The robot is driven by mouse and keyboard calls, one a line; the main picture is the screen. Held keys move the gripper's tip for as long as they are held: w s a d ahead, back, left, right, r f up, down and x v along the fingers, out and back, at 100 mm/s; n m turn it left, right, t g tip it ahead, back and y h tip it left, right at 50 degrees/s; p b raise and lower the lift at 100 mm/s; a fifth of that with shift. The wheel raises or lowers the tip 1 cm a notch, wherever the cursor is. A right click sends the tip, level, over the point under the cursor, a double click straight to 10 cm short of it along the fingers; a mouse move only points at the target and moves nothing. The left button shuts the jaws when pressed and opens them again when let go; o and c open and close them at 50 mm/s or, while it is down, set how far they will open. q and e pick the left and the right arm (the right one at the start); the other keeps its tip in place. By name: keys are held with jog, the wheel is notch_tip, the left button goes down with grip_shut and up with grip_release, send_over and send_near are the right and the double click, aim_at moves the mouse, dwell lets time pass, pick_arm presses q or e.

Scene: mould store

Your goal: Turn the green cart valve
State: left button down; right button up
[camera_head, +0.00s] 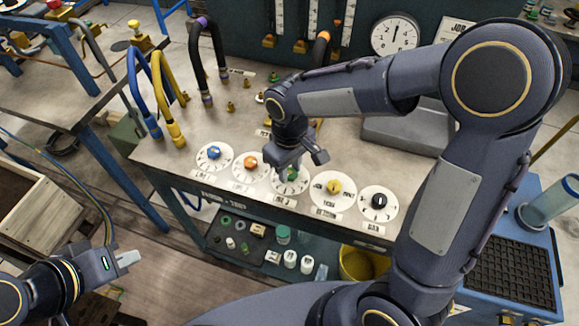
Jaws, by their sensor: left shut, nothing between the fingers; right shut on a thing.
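The green valve knob (291,174) sits on a white round dial plate on the cart top (170,168), in the middle of a row of dials. My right gripper (291,168) is over it from above, shut on the knob, and hides much of it. The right arm comes in from the right side of the picture. My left gripper (130,258) is at the lower left, shut and empty, over the floor and well away from the cart's dials.
The blue knob (214,153) and orange knob (250,162) are left of the green one; the yellow knob (334,187) and black knob (379,200) are right. Hoses (163,95) stand at the back left.

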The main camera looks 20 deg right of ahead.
aim_at(290, 171)
dwell(0.5)
jog(key=o, duration=1)
jog(key=shift+c, duration=0.2)
notch_tip(290, 171, up, 8)
jog(key=shift+f, duration=0.1)
jog(key=s+d+r+m+t+y, duration=0.1)
jog(key=s+d+m, duration=0.3)
jog(key=s, duration=0.4)
jog(key=s+d+r+m+t+y+p, duration=0.1)
jog(key=s+d+m+t+y, duration=0.1)
jog(key=s, duration=0.6)
jog(key=shift+s+d+r+m+t+y+p, duration=0.15)
jog(key=shift+s+d+m+t+y+p, duration=0.2)
jog(key=shift+d+m+t, duration=0.8)
